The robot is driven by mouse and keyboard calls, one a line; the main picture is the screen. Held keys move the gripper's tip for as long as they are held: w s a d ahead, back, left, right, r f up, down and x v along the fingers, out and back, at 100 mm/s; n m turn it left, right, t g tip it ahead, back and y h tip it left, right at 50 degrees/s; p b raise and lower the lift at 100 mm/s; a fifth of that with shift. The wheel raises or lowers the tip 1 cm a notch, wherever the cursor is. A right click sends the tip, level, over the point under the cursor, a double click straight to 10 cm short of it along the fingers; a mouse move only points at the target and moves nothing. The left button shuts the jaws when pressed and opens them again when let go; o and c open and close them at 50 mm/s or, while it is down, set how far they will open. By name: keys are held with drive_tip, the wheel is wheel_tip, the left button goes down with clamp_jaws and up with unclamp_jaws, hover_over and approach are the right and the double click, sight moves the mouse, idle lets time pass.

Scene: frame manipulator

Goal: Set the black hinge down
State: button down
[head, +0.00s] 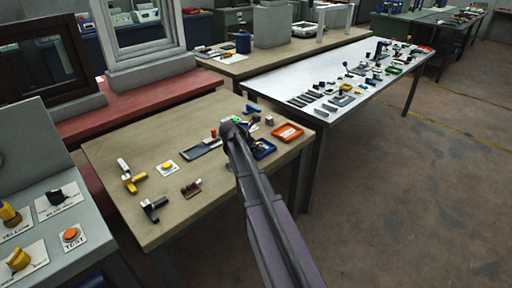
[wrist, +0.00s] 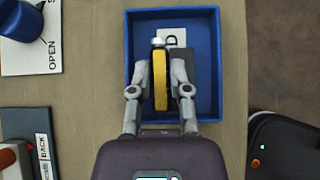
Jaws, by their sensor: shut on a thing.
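In the wrist view my gripper (wrist: 161,84) is over a blue tray (wrist: 207,30), with its fingers closed on the two sides of a narrow yellow piece (wrist: 160,82). A dark block (wrist: 184,66), which may be the black hinge, shows beside it, partly behind the right finger. I cannot tell whether it is joined to the yellow piece or lies in the tray. A white label with a letter D (wrist: 173,38) lies in the tray. In the head view my arm hides most of the gripper; the blue tray (head: 266,152) shows beside it.
An orange tray (head: 287,132) stands right of the blue tray, near the wooden table's (head: 215,205) right edge. A grey tray (head: 202,149) lies left. Yellow (head: 133,183) and black (head: 153,209) pieces lie farther left. The table's front middle is mostly clear.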

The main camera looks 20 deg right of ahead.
drive_tip(key=shift+f, duration=0.2)
drive_tip(key=c, duration=0.9)
unclamp_jaws()
drive_tip(key=shift+o, duration=0.2)
drive_tip(key=shift+r, duration=0.1)
drive_tip(key=shift+s+a+r+p, duration=0.1)
drive_tip(key=shift+a+r+p, duration=0.2)
drive_tip(key=shift+r+p, duration=0.15)
drive_tip(key=p+v, duration=0.6)
drive_tip(key=v, duration=0.3)
drive_tip(key=shift+s+r+p, duration=0.1)
drive_tip(key=shift+r+p, duration=0.1)
drive_tip(key=shift+p, duration=0.1)
drive_tip(key=shift+p+v, duration=0.5)
drive_tip(key=shift+v, duration=0.4)
drive_tip(key=shift+s+a+f, duration=0.1)
drive_tip(key=shift+a+f, duration=0.1)
